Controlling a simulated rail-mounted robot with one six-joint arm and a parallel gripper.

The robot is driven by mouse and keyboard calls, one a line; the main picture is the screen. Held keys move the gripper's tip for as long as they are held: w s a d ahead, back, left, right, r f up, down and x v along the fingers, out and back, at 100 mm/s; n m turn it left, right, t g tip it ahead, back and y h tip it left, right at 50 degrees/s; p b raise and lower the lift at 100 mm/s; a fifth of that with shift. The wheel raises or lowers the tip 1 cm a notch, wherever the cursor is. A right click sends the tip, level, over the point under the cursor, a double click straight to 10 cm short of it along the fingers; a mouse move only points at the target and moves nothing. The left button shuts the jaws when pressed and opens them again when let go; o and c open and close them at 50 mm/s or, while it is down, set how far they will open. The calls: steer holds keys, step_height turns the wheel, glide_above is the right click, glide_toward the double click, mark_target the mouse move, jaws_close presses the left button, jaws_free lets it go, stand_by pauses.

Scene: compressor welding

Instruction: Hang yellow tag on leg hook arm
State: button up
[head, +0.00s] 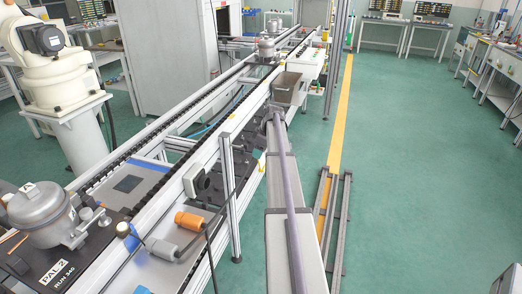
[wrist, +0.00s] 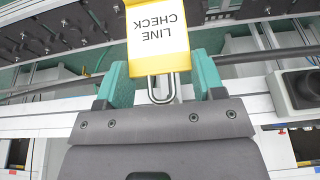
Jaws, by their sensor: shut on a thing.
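In the wrist view the yellow-edged tag (wrist: 158,38) shows a white face reading LINE CHECK, upside down in the picture. A metal wire loop (wrist: 161,88) is joined to its lower end. My gripper (wrist: 163,80) has teal fingers on both sides of the loop, shut on the tag at its loop end. The tag sticks out beyond the fingers. I cannot pick out the leg hook arm for certain in either view. In the head view I cannot make out my gripper or the tag clearly.
A long conveyor frame (head: 172,112) runs away from me, with an upright metal leg (head: 231,185) beside it. A black round control (head: 202,181) sits on its side. A compressor (head: 42,212) stands front left. An orange connector (head: 189,221) lies nearby. Green floor is open at right.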

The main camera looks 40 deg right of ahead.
steer(key=shift+w+a+f+b, duration=0.15)
steer(key=shift+w+a, duration=0.5)
steer(key=shift+w, duration=0.6)
steer(key=shift+w+a+f+b, duration=0.1)
steer(key=shift+w+a, duration=0.5)
steer(key=shift+w, duration=0.65)
steer(key=shift+w+a+f+b, duration=0.15)
steer(key=shift+w+a, duration=0.5)
steer(key=shift+w, duration=0.6)
steer(key=shift+w+a+f+b, duration=0.3)
steer(key=shift+w+f+b, duration=0.1)
steer(key=shift+w+f, duration=0.1)
steer(key=o, duration=1.3)
steer(key=shift+r, duration=0.1)
steer(key=p+v, duration=1)
steer(key=shift+s+d+r, duration=0.1)
steer(key=shift+s+r, duration=0.05)
steer(key=shift+r, duration=0.2)
